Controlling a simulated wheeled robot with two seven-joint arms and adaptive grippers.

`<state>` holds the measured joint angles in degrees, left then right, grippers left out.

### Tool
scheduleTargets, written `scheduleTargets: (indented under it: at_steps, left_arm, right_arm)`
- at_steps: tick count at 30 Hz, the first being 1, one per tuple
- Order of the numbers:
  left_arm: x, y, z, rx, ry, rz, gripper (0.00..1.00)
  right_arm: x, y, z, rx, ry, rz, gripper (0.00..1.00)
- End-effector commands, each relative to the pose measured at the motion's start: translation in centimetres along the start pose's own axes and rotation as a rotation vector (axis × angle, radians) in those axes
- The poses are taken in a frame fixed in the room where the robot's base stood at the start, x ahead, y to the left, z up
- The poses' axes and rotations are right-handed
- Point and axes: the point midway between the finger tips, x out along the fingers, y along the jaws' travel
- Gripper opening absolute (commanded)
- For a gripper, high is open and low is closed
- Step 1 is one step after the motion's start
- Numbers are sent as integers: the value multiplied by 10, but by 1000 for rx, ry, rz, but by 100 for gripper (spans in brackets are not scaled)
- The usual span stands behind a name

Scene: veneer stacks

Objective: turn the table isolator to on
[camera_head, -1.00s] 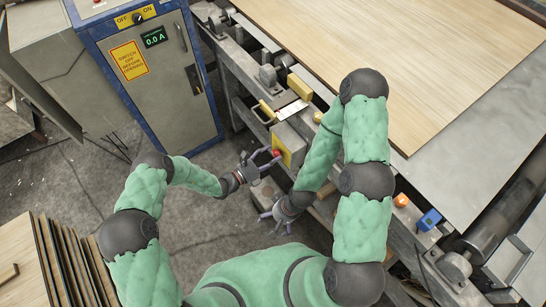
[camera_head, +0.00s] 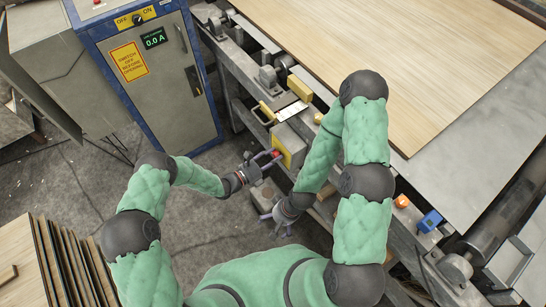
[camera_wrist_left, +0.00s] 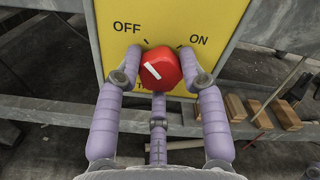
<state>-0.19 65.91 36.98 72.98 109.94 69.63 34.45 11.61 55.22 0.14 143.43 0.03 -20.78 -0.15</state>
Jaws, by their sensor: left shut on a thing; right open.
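The table isolator is a grey box (camera_head: 293,131) on the table frame, with a yellow plate (camera_wrist_left: 220,18) marked OFF and ON. Its red knob (camera_wrist_left: 161,70) carries a white bar that slants toward the upper left, on the OFF side. My left gripper (camera_head: 272,156) is shut on the knob; in the left wrist view its purple fingers (camera_wrist_left: 160,75) press on the knob's left and right sides, with a third finger below. My right gripper (camera_head: 277,224) is open and empty, low beside the table frame.
A blue-edged grey cabinet (camera_head: 168,95) stands at upper left; its display (camera_head: 154,37) reads 0.0 A. A veneer sheet (camera_head: 430,60) covers the table. An orange button (camera_head: 401,201) and blue box (camera_head: 429,220) sit on the table edge. Wooden blocks (camera_wrist_left: 260,112) lie right of the plate.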

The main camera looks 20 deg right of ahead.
Motion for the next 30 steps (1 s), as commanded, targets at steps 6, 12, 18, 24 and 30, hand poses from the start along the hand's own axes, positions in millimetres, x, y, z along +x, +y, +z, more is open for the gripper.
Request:
scheduleTargets:
  at_steps: [6,12,18,24,30]
  left_arm:
    - [1,0,4,41,-6,-3,8]
    - [1,0,5,131,-7,-3,8]
    - [1,0,6,301,-8,-2,8]
    - [1,-1,6,494,-9,-1,8]
    - [1,-1,6,683,-10,-1,8]
  right_arm:
    - [-1,0,0,0,0,0,99]
    - [-2,-1,0,0,0,0,99]
    - [-3,-1,0,0,0,0,99]
    - [-5,-2,0,0,0,0,99]
    - [-6,-2,0,0,0,0,99]
